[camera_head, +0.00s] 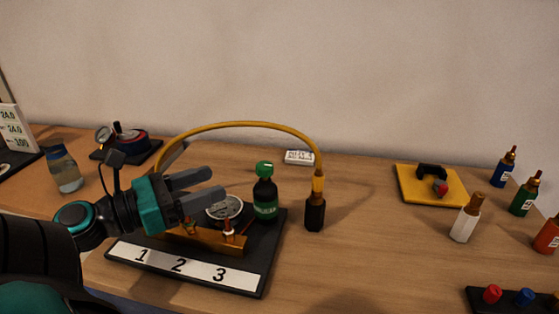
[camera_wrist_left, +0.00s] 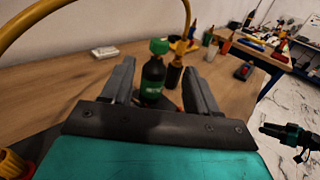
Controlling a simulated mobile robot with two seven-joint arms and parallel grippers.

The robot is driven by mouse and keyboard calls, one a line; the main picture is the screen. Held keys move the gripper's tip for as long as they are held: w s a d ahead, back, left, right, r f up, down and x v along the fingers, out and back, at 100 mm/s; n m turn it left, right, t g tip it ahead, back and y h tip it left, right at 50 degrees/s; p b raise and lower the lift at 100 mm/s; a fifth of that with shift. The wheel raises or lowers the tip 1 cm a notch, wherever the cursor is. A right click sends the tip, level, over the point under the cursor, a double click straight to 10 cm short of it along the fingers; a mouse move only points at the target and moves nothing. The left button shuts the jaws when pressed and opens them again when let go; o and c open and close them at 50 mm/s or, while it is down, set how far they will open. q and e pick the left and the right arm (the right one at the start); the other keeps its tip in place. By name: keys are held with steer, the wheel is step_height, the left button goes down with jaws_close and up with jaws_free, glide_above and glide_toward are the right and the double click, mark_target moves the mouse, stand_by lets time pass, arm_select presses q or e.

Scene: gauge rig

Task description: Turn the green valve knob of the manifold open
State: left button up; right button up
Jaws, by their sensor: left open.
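The brass manifold (camera_head: 205,240) stands on a black base (camera_head: 276,240) with a white strip numbered 1, 2, 3. A round gauge (camera_head: 225,207) and short copper-coloured stems show on it, partly behind my left gripper (camera_head: 217,184). A green knob or cap (camera_head: 265,167) tops a dark bottle (camera_head: 265,198) with a green label at the base's back right. No other green knob shows on the manifold; part of it is hidden. My left gripper is open, its fingers pointing toward the bottle. In the left wrist view, the green top (camera_wrist_left: 158,46) appears between the fingers, beyond them.
A yellow hose (camera_head: 240,124) arches behind the gripper to a dark fitting (camera_head: 315,213) right of the base. A white box (camera_head: 299,157) lies behind. A yellow plate (camera_head: 431,184) and several bottles stand at right. A black-and-teal part (camera_wrist_left: 285,133), perhaps my right arm, shows in the wrist view.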

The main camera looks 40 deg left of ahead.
mark_target(264, 165)
arm_select(q)
steer(key=p+x, duration=0.1)
steer(key=x, duration=1)
steer(key=shift+w+d, duration=0.1)
steer(key=shift+w, duration=0.05)
steer(key=shift+w+d+f, duration=0.1)
steer(key=shift+w, duration=0.3)
arm_select(e)
steer(key=shift+s+a+r, duration=0.25)
steer(key=shift+s+r, duration=0.15)
arm_select(q)
steer(key=shift+c, duration=0.3)
